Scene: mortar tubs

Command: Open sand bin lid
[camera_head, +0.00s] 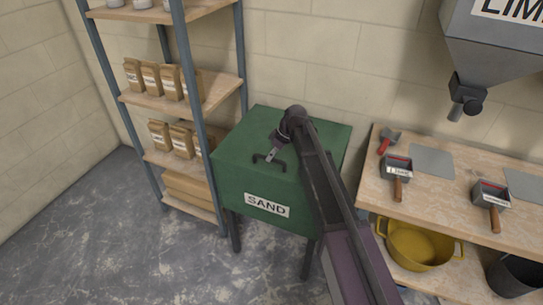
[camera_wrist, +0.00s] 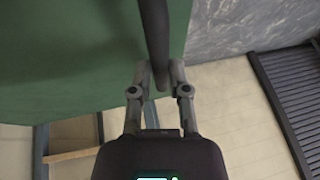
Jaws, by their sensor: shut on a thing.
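The green sand bin (camera_head: 235,182) with its white SAND label (camera_head: 266,205) stands against the wall in the head view. Its green lid (camera_head: 325,135) appears to lie flat on the bin, with no gap visible. A dark bar handle (camera_head: 281,165) sits near the lid's front edge. My gripper (camera_head: 271,155) is at the handle, shut on it. In the wrist view the handle (camera_wrist: 154,35) runs between my two fingertips (camera_wrist: 159,72), with the green lid surface (camera_wrist: 65,55) to the left. My arm hides part of the lid and the bin's right side.
A shelf rack (camera_head: 183,105) with bags stands close on the left. A wooden bench (camera_head: 450,190) with scoops is on the right, a yellow tub (camera_head: 420,248) beneath it. The LIME hopper (camera_head: 490,50) hangs above the bench. Floor (camera_head: 120,235) at the front left is clear.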

